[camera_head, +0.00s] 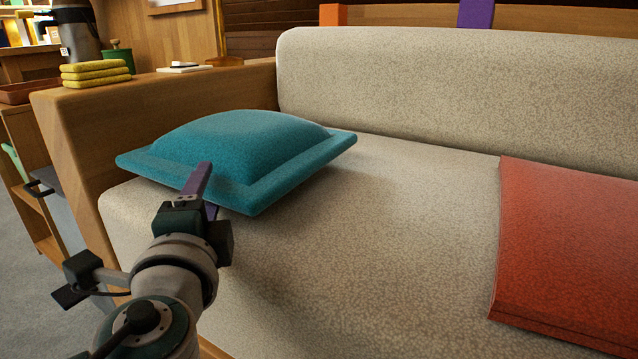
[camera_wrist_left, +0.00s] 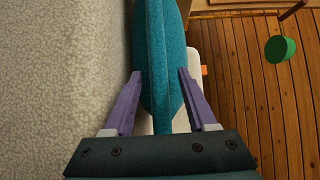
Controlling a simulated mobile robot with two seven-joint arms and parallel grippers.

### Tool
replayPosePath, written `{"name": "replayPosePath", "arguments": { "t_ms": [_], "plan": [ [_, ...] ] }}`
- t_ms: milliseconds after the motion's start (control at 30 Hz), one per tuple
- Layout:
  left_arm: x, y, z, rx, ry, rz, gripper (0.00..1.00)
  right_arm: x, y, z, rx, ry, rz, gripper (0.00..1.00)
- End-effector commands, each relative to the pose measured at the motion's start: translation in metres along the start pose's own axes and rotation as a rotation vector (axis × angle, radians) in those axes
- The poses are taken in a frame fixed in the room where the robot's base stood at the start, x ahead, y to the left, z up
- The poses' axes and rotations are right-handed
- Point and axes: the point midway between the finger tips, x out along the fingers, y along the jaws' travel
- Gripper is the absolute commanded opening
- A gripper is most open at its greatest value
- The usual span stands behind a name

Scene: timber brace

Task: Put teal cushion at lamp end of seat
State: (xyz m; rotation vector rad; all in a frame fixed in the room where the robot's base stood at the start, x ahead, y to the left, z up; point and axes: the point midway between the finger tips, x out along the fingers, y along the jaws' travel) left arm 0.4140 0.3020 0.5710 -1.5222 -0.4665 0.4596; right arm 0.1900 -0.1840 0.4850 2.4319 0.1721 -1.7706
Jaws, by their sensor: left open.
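The teal cushion (camera_head: 240,150) lies at the left end of the pale speckled seat (camera_head: 400,230), close to the wooden arm of the sofa, in the head view. My left gripper (camera_head: 208,188) is at the cushion's near edge, one finger above it and the other mostly hidden below. In the left wrist view, the open purple fingers (camera_wrist_left: 160,75) stand on either side of the cushion (camera_wrist_left: 160,45), with gaps visible. Whether the cushion's underside rests fully on the seat is hidden. No lamp is clearly visible. My right gripper is not in view.
A red cushion (camera_head: 570,250) lies on the seat at the right. The wooden sofa arm (camera_head: 200,90) carries folded yellow cloths (camera_head: 95,73). The speckled backrest (camera_head: 450,90) rises behind. The seat between the two cushions is clear.

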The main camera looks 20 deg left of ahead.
Motion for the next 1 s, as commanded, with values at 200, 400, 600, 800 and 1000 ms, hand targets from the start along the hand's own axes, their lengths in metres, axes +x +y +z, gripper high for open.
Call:
{"name": "replayPosePath", "arguments": {
  "t_ms": [200,400,600,800,1000],
  "plan": [
    [-0.029,-0.002,0.0,0.002,0.001,0.004,0.57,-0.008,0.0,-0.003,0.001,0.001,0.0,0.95],
    [-0.076,-0.002,0.0,0.001,0.002,0.004,0.57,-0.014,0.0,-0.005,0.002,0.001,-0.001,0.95],
    [-0.109,-0.002,0.0,0.001,0.001,0.003,0.57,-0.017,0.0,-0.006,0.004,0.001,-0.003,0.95],
    [-0.118,0.001,0.014,-0.053,-0.056,0.039,0.57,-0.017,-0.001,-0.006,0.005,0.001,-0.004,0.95],
    [-0.125,0.033,0.074,-0.34,-0.333,0.318,0.57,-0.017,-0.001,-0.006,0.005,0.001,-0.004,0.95]
  ]
}}
